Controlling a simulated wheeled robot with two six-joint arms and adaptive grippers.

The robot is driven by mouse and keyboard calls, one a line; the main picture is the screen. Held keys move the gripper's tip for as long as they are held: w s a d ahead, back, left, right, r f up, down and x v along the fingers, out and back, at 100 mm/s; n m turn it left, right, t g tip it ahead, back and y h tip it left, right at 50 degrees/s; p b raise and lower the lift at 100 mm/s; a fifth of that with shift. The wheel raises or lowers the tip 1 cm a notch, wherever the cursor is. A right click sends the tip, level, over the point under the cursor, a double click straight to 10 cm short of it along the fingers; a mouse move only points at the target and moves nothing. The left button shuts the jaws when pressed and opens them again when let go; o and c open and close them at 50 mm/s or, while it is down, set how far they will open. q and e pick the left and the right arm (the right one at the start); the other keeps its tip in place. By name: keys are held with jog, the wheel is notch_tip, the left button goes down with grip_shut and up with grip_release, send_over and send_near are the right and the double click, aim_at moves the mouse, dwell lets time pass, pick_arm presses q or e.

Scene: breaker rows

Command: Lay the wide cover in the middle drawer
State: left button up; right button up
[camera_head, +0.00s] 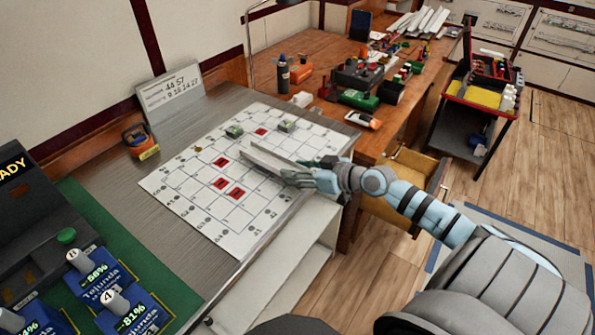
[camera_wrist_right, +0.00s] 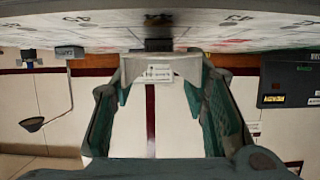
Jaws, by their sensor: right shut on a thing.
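The wide cover (camera_head: 268,160), a long pale grey-white strip, is over the gridded white sheet in the head view. My right gripper (camera_head: 300,174) reaches in from the right and is shut on the cover's near right part. In the right wrist view the pale cover (camera_wrist_right: 193,68) shows between the fingers of my right gripper (camera_wrist_right: 160,85). An open wooden drawer (camera_head: 411,168) juts out under the wooden bench, partly hidden by my right arm. White drawer-like fronts (camera_head: 302,262) show under the grey table. I cannot tell which one is the middle drawer. My left gripper is out of view.
The gridded sheet (camera_head: 190,178) bears red markers (camera_head: 220,184) and small grey-green blocks (camera_head: 234,131). Blue boxes (camera_head: 128,312) stand on a green mat at lower left. Tools and a green box (camera_head: 358,99) crowd the wooden bench. A tool cart (camera_head: 480,95) stands at right.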

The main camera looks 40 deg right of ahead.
jog(key=o, duration=1.1)
jog(key=shift+o, duration=0.2)
jog(key=shift+r, duration=0.15)
